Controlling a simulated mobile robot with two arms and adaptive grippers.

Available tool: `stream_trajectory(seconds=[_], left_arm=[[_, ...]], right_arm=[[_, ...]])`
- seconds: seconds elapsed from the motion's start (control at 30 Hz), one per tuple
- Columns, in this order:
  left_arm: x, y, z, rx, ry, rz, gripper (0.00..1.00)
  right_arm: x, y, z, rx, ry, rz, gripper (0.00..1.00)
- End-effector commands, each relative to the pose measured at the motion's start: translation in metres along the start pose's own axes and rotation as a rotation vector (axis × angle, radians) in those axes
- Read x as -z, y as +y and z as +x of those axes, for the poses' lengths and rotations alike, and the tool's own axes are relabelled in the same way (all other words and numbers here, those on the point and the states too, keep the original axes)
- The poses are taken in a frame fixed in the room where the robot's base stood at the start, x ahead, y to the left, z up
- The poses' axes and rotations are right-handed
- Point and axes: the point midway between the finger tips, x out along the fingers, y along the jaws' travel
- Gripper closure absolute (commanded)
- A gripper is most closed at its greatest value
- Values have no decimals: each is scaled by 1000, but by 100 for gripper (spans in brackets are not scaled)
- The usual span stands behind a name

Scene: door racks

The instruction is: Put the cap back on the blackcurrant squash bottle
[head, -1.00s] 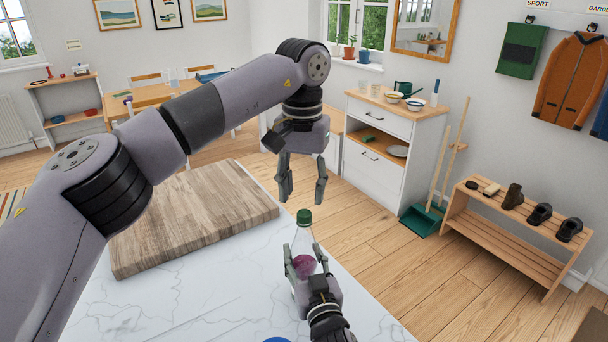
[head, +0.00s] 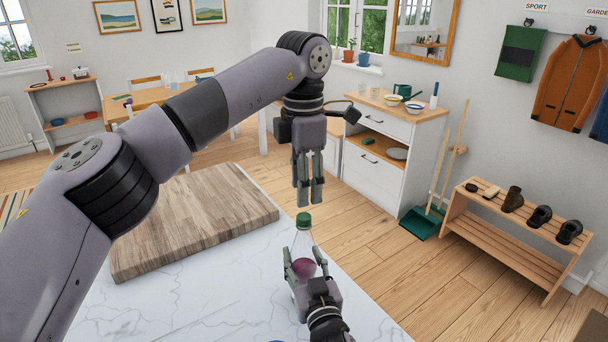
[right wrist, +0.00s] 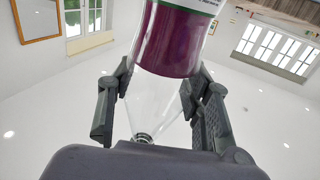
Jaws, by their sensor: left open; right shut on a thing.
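My right gripper (head: 306,272) is shut on the blackcurrant squash bottle (head: 304,242), which stands roughly upright over the marble worktop (head: 210,290). The bottle is clear above and purple low down. A green cap (head: 303,220) shows at its top in the head view; I cannot tell how firmly it sits. My left gripper (head: 309,200) is open and empty, pointing down just above the cap.
A wooden board (head: 195,222) lies on the worktop left of the bottle. Beyond the worktop are a white cabinet (head: 375,180), a green dustpan (head: 422,222) and a shoe rack (head: 515,235). The worktop in front of the board is mostly clear.

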Motion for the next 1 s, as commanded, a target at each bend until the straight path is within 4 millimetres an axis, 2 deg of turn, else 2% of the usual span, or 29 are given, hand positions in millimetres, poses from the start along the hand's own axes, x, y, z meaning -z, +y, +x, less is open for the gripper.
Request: stream_trajectory(seconds=[0.7, 0.9, 1.0], left_arm=[[-1, 1, -10, 2, 2, -1600, 58], [-2, 1, -12, 1, 3, -1963, 58], [-2, 1, -13, 2, 3, -2081, 58]], right_arm=[[0, 0, 0, 0, -1, 0, 100], [0, 0, 0, 0, -1, 0, 100], [0, 0, 0, 0, -1, 0, 100]])
